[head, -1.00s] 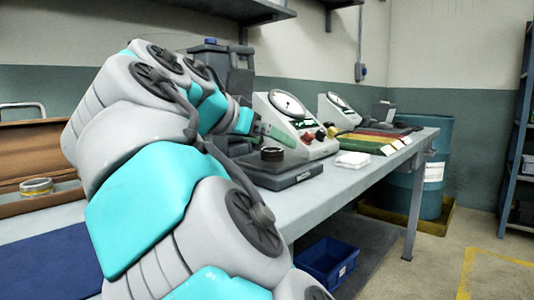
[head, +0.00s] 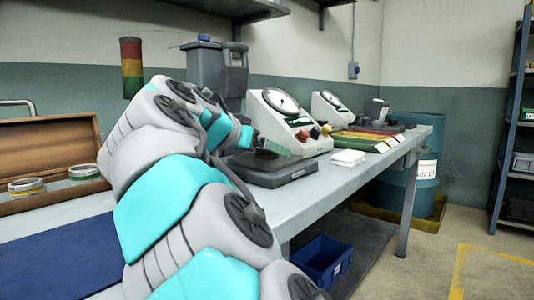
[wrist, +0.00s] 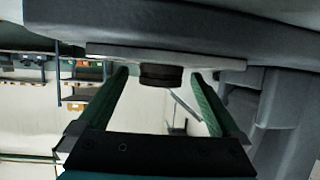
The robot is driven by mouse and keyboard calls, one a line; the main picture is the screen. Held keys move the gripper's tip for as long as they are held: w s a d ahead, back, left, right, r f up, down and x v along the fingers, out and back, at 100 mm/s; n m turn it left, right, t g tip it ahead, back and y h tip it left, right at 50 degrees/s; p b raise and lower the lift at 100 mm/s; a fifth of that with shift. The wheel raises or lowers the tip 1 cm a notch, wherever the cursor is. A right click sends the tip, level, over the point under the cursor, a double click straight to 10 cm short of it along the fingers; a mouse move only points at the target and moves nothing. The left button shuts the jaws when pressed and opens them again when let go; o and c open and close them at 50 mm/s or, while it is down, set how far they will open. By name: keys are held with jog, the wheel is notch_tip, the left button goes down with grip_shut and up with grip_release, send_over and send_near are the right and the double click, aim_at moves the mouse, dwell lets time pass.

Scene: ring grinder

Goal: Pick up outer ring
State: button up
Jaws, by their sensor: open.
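A dark ring (head: 266,154), seemingly the outer ring, sits on the grey block of the bench device (head: 290,172). In the wrist view the ring (wrist: 161,76) shows dark against the pale plate (wrist: 215,61), and the scene looks upside down there. My gripper (head: 272,147) is at the ring, its green fingers partly covering it in the head view. In the wrist view my gripper (wrist: 160,74) is open, with one finger on each side of the ring and gaps between. I cannot tell whether a finger touches it.
A dial gauge unit (head: 285,125) stands right behind the block, and a large grey machine (head: 213,70) stands at the back. A white stack (head: 348,157) lies to the right. A wooden case (head: 50,137) with gauge rings is at left. A blue bin (head: 322,262) is below the bench.

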grip_shut()
dwell(0.8)
jog(key=shift+a+r, duration=0.1)
jog(key=shift+r, duration=0.1)
